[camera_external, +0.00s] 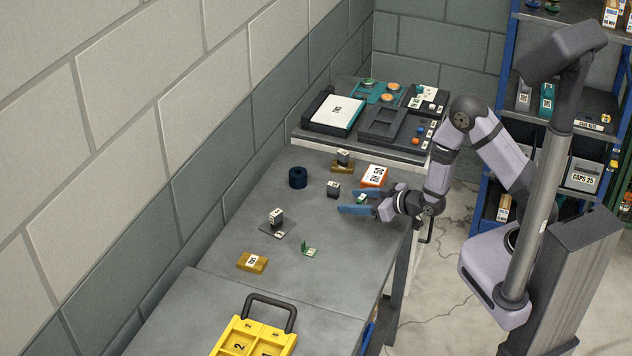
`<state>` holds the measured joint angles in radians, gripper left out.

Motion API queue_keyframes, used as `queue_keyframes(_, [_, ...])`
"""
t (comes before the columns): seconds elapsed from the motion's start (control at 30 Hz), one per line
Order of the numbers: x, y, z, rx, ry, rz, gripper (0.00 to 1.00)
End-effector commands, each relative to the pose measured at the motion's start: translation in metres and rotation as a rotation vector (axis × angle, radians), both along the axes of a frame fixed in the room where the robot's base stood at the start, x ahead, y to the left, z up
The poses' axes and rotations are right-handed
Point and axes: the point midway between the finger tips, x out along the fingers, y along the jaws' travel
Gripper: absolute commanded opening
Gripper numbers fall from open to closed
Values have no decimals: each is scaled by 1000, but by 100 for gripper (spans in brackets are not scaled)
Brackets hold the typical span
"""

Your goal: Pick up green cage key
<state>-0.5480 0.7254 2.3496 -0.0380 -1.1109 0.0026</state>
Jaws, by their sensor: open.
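A small green piece with a white label and a raised part (309,250) lies on the grey table near its middle. Another small green and white piece (361,199) shows between the blue fingers of my gripper. Which of the two is the green cage key I cannot tell at this size. My gripper (348,201) is open, low over the right side of the table, with its fingers pointing left. The fingers partly hide the second green piece, and I cannot tell whether they touch it.
An orange-and-white box (373,176) stands just behind my gripper. A dark block (333,189), a navy ring (298,177), a dark stamp-like block (276,218) and a brass block (252,262) stand around. A yellow case (245,337) is at the front. Bare table lies left of my gripper.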

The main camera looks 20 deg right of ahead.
Motion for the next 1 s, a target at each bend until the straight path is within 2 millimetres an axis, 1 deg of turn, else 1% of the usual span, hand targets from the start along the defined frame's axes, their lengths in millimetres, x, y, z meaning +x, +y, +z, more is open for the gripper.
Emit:
queue_keyframes(0.03, [4, 3, 0, 1, -1, 0, 55])
queue_keyframes(0.17, [11, 7, -4, 1, -1, 0, 55])
queue_keyframes(0.47, [12, 8, -6, 0, 0, 0, 55])
queue_keyframes(0.57, [12, 8, -6, 0, 0, 0, 33])
queue_keyframes(0.6, [12, 8, -6, 0, 0, 0, 24])
queue_keyframes(0.67, [12, 8, -6, 0, 0, 0, 10])
queue_keyframes(1.0, [13, 8, -5, 1, -2, 0, 10])
